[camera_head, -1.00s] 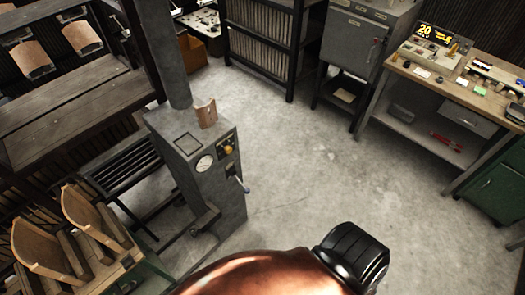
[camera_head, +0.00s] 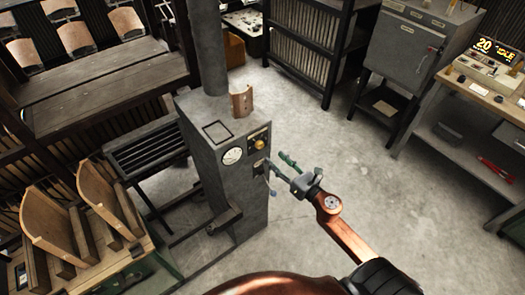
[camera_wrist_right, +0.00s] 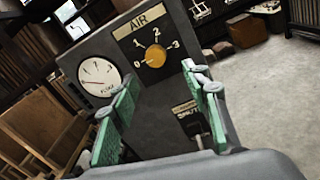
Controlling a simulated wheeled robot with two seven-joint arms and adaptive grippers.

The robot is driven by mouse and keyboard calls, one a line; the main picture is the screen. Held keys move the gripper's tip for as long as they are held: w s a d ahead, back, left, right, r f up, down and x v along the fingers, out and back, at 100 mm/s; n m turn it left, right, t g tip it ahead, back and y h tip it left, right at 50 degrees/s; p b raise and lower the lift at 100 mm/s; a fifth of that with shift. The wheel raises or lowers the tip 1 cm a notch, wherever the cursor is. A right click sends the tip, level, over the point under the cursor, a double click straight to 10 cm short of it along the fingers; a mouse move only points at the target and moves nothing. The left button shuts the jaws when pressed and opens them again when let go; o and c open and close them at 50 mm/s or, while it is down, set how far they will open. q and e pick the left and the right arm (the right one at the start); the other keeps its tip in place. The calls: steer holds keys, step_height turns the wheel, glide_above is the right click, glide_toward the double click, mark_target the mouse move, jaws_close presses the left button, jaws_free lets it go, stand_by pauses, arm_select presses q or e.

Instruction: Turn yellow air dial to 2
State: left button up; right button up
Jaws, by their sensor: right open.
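The yellow air dial (camera_head: 259,144) is a round knob on the front of a grey control pedestal (camera_head: 228,190). The right wrist view shows the dial (camera_wrist_right: 155,56) under an AIR plate (camera_wrist_right: 139,24), with marks 0 to 3 around it; I cannot read its pointer clearly. My right gripper (camera_head: 281,165) is open and empty in front of the panel, to the right of and slightly below the dial. In the right wrist view its green-padded fingers (camera_wrist_right: 163,85) are spread, with the dial beyond and above the gap, apart from them. My left gripper is not in view.
A round gauge (camera_head: 232,156) sits left of the dial. A lever (camera_head: 271,184) projects below it, close to my right gripper. A curved wooden piece (camera_head: 241,101) stands on the pedestal top. A workbench (camera_head: 470,90) is at right; the floor between is clear.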

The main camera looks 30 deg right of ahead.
mark_target(261, 146)
steer(key=shift+n, duration=0.3)
steer(key=w, duration=0.4)
steer(key=w+a, duration=0.1)
steer(key=w, duration=0.1)
steer(key=shift+w+a+r, duration=0.1)
steer(key=shift+w+r, duration=0.2)
steer(key=shift+r, duration=0.1)
steer(key=shift+w+p, duration=0.3)
steer(key=shift+w, duration=0.25)
steer(key=shift+c, duration=0.7)
steer(key=c, duration=1)
